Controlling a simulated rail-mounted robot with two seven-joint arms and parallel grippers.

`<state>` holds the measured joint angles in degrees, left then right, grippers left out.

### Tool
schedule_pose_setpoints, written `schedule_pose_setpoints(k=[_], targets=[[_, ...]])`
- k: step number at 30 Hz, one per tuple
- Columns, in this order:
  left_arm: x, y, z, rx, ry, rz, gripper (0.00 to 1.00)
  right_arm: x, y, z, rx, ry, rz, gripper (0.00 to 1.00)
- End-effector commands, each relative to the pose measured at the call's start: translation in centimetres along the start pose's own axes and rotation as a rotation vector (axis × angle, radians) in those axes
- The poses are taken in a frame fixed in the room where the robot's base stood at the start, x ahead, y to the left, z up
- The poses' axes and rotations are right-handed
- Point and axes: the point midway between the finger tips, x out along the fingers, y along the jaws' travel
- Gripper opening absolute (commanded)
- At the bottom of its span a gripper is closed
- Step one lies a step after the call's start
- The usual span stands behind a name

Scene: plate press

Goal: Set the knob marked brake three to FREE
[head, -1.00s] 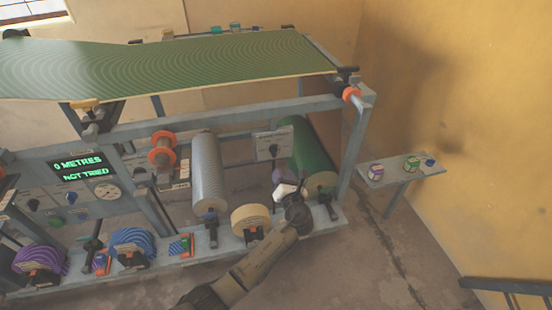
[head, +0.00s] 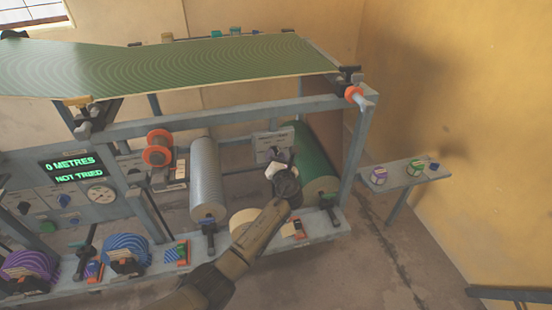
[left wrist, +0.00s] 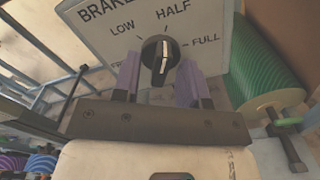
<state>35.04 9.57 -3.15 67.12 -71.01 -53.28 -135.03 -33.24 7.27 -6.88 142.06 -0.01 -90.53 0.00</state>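The brake knob (left wrist: 160,62) is black with a white pointer line, on a pale panel (left wrist: 95,40) headed BRAKE; the number is cut off. The labels LOW, HALF and FULL show, with a partly hidden one starting FR at the left. The pointer points up, about toward HALF. My left gripper (left wrist: 158,82) is open, its two purple fingers on either side of the knob's lower part; I cannot tell if they touch it. In the head view my left gripper (head: 283,175) is in front of the brake panel (head: 264,141). My right gripper is not in view.
A green roller (head: 318,165) stands close right of the panel, a grey roller (head: 206,180) to its left. A cream roll (head: 241,222) is partly hidden behind my left arm. The display (head: 70,168) reads 0 METRES, NOT TRIED. A small shelf (head: 400,175) is at the right.

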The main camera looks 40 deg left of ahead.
Motion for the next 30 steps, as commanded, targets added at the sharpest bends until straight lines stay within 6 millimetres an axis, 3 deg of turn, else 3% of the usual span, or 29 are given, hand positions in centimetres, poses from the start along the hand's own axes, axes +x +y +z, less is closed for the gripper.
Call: schedule_pose_setpoints(k=[2, 15, 30], targets=[[0.00, 0.02, 0.01, 0.000, 0.000, 0.000, 0.39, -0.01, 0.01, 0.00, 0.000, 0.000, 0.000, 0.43], [-0.03, 0.02, 0.00, 0.000, 0.000, 0.001, 0.00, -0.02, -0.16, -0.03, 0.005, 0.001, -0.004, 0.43], [-0.03, 0.11, 0.18, -0.114, -0.001, 0.001, 0.00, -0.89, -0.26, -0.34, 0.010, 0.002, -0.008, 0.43]])
